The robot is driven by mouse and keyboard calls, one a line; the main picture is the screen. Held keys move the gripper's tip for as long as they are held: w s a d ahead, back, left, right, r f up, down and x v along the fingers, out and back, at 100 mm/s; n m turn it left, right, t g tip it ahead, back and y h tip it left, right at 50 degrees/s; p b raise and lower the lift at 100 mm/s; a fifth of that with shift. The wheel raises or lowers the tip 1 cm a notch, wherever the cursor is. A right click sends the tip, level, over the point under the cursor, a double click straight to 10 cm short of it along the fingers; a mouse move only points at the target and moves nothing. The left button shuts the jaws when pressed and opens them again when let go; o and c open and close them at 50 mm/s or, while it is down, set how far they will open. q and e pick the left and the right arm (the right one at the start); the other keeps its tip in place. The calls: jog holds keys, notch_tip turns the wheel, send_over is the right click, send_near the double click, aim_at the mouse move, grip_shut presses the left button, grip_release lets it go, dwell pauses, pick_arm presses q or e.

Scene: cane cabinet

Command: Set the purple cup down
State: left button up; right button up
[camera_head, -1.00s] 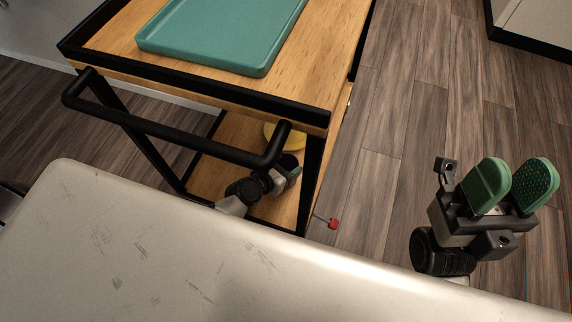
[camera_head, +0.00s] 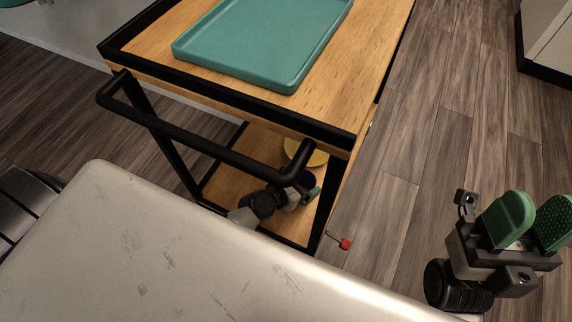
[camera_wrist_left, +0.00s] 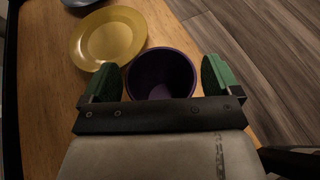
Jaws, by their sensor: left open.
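The purple cup (camera_wrist_left: 162,76) stands upright and empty on the lower wooden shelf (camera_wrist_left: 48,120) of the cart, seen from above in the left wrist view. My left gripper (camera_wrist_left: 160,80) is open, with one green-padded finger on each side of the cup. Small gaps show between the fingers and the cup. In the head view my left gripper (camera_head: 305,196) reaches under the cart's top, partly hidden by the cart handle; only a dark sliver of the cup shows there. My right gripper (camera_head: 528,222) is open and empty over the floor at the right.
A yellow plate (camera_wrist_left: 108,38) lies beside the cup on the shelf. A grey-blue dish (camera_wrist_left: 80,3) is cut off behind it. A teal tray (camera_head: 262,45) lies on the cart's top. The black handle (camera_head: 200,140) and posts frame the lower shelf's opening.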

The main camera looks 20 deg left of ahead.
pick_arm(q)
jog(key=p+v, duration=0.2)
jog(key=v, duration=0.9)
jog(key=shift+s+a, duration=0.15)
jog(key=shift+s, duration=0.05)
pick_arm(e)
jog(key=w+a+f+g+h, duration=0.1)
jog(key=w+f+g, duration=0.1)
jog(key=w+g, duration=0.4)
jog(key=shift+w+f+n, duration=0.2)
jog(key=shift+w+n, duration=0.1)
